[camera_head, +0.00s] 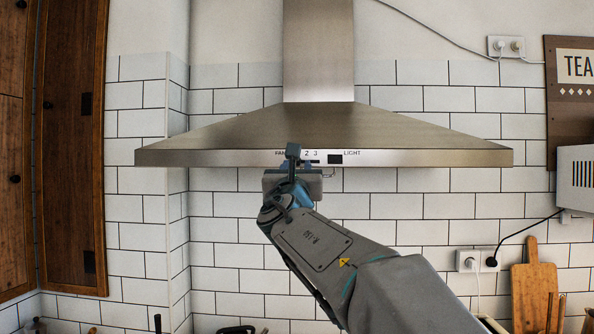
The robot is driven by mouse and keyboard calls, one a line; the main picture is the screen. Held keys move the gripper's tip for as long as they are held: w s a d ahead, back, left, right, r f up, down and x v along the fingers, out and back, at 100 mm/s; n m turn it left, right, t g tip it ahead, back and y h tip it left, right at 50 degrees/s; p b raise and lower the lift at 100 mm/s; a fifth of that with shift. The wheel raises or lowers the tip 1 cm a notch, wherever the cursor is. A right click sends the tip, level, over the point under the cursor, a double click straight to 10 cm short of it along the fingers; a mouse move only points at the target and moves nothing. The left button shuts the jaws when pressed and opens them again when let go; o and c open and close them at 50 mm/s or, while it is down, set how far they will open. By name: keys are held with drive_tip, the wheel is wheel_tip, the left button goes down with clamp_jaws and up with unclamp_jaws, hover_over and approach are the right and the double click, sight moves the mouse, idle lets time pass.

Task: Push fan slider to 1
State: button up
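The range hood (240,132) is brushed metal and hangs on the tiled wall. Its front strip bears the labels FAN, 2, 3 and LIGHT. A short dark piece of the fan slider track (313,162) shows under the 2 and 3. The label 1 and the slider knob are not visible; my gripper covers that part of the strip. My gripper (292,152) is at the strip, just right of the word FAN and left of the 2. Its dark fingertips overlap in this view, so whether they touch the knob or stand apart is unclear.
The dark light switch (335,159) lies on the strip just right of my gripper. A wooden cabinet (72,150) stands at the left. A grey appliance (577,177) and a wooden cutting board (532,290) are at the right.

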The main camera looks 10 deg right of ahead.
drive_tip(key=b+v, duration=0.4)
drive_tip(key=v, duration=0.8)
drive_tip(key=shift+w, duration=0.15)
drive_tip(key=s+d+f+m+g+h, duration=0.1)
drive_tip(key=s+d+f+m+g, duration=0.25)
drive_tip(key=f+m, duration=0.4)
drive_tip(key=s+d+f+m+g, duration=0.2)
drive_tip(key=d+f+m+g, duration=0.25)
drive_tip(key=f, duration=0.65)
drive_tip(key=s+d+f+m+g+h, duration=0.1)
drive_tip(key=s+d+f+m+g, duration=0.2)
drive_tip(key=f+m, duration=0.5)
drive_tip(key=s+a+f+m+g+y, duration=0.2)
drive_tip(key=s+f+m, duration=0.4)
drive_tip(key=f, duration=0.4)
drive_tip(key=s+a+f+m+g+y, duration=0.2)
drive_tip(key=s+f+m+g+y, duration=0.3)
drive_tip(key=s+f+m, duration=0.2)
wheel_tip(320, 180, down, 4)
drive_tip(key=s, duration=0.2)
drive_tip(key=shift+s+a+f+g, duration=0.15)
drive_tip(key=shift+s+a+g, duration=0.1)
drive_tip(key=shift+s+g, duration=0.05)
drive_tip(key=shift+o, duration=0.4)
